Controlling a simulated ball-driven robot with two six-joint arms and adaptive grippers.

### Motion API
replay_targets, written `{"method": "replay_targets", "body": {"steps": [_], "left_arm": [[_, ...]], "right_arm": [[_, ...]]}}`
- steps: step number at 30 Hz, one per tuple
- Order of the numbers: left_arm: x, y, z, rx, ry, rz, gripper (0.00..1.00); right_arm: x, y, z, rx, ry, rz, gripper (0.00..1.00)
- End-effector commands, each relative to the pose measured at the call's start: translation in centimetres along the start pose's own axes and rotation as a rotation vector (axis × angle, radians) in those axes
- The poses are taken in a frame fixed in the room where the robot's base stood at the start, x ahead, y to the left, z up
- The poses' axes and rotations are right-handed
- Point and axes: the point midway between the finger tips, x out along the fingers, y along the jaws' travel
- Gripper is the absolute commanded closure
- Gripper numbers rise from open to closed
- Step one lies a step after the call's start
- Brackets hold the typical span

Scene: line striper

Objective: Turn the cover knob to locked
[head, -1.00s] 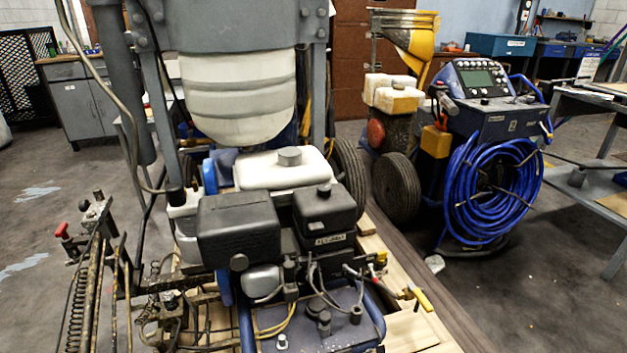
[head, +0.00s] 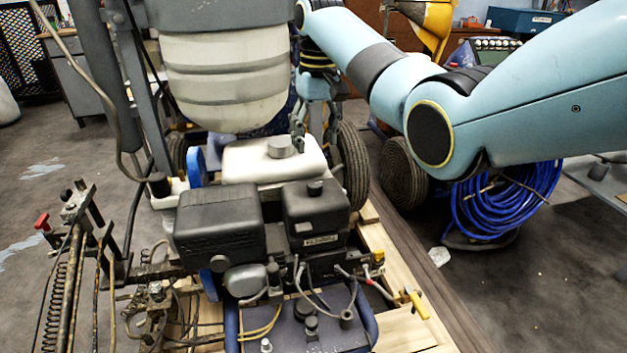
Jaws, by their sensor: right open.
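A small black knob (head: 316,187) stands on top of the smaller black engine cover (head: 318,212); which way it is turned is too small to tell. My right gripper (head: 314,128) is open and empty. It points down above the right end of the white tank (head: 240,163), behind and above the black knob, and apart from it. A wider grey cap (head: 279,147) sits on the white tank, left of the gripper. My left gripper is not in view.
A large black box (head: 215,225) sits left of the smaller cover. A pale hopper (head: 225,75) hangs above the tank. A wheel (head: 349,165) stands behind right. A yellow-handled tool (head: 416,303) lies on the wooden pallet at front right. Blue hose (head: 500,205) is coiled at right.

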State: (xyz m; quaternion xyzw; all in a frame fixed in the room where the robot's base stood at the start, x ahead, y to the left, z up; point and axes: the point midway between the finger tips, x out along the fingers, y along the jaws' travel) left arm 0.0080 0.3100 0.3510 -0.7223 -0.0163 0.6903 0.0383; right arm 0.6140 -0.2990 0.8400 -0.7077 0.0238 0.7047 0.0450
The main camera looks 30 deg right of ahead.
Motion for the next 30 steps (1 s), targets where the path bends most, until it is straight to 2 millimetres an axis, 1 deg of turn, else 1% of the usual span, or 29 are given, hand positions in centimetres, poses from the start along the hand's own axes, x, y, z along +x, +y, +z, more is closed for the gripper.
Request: {"method": "replay_targets", "body": {"steps": [5,9,12,15,18,21,29,30], "left_arm": [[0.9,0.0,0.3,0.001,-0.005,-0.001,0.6],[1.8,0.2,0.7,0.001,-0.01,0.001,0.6],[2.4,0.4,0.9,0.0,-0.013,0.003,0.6],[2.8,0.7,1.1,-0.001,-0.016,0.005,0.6],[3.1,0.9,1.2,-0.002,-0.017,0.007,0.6],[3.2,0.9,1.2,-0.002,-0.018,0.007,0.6],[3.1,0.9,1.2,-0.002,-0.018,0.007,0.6],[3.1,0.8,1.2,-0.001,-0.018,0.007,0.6]], "right_arm": [[3.1,0.0,0.1,0.0,-0.006,0.0,0.43],[6.2,0.0,0.2,0.0,-0.008,0.0,0.43],[8.1,0.0,0.2,0.0,-0.006,0.0,0.43],[9.4,0.0,0.2,-0.001,-0.005,0.0,0.43],[10.3,0.0,0.2,-0.001,-0.005,0.0,0.43],[10.7,0.0,0.1,-0.001,-0.003,0.0,0.43],[10.7,0.0,0.1,-0.001,-0.002,0.0,0.43],[10.7,0.0,0.1,0.0,-0.002,0.0,0.48]]}}
